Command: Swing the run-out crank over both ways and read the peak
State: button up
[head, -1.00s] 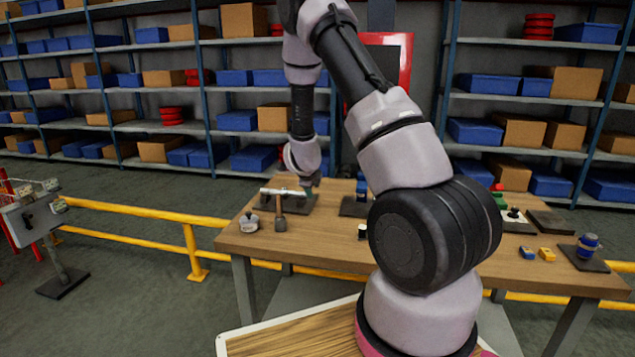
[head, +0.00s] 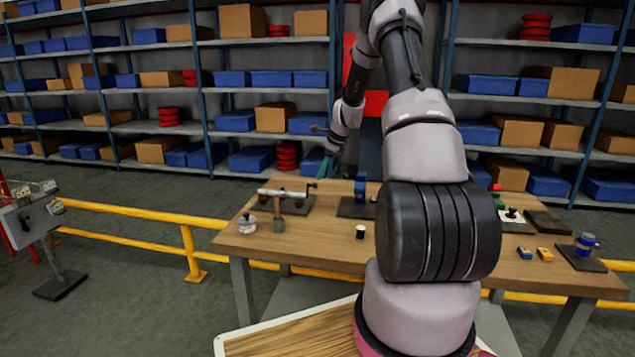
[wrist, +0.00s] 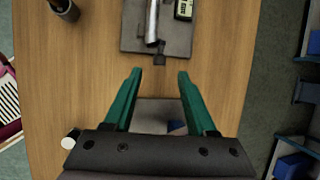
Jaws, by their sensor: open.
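The run-out fixture stands at the left of the table in the head view, with a silver shaft (head: 285,193) lying level on a dark base plate (head: 298,207). A small dark crank (head: 312,186) shows at the shaft's right end. In the wrist view the shaft (wrist: 152,20) lies ahead of the fingers, with a gauge with a pale yellow-green face (wrist: 184,8) beside it. My gripper (wrist: 159,74) is open and empty, its teal fingers apart. In the head view it hangs above and right of the crank (head: 326,166). The gauge's reading is too small to make out.
A blue device (head: 360,187) on a plate and a small dark cylinder with a pale top (head: 360,231) stand to the right. Front-centre table is mostly clear.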

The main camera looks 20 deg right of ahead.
jog(key=x, duration=0.5)
jog(key=shift+w+a+f, duration=0.1)
jog(key=shift+f, duration=0.2)
grip_shut()
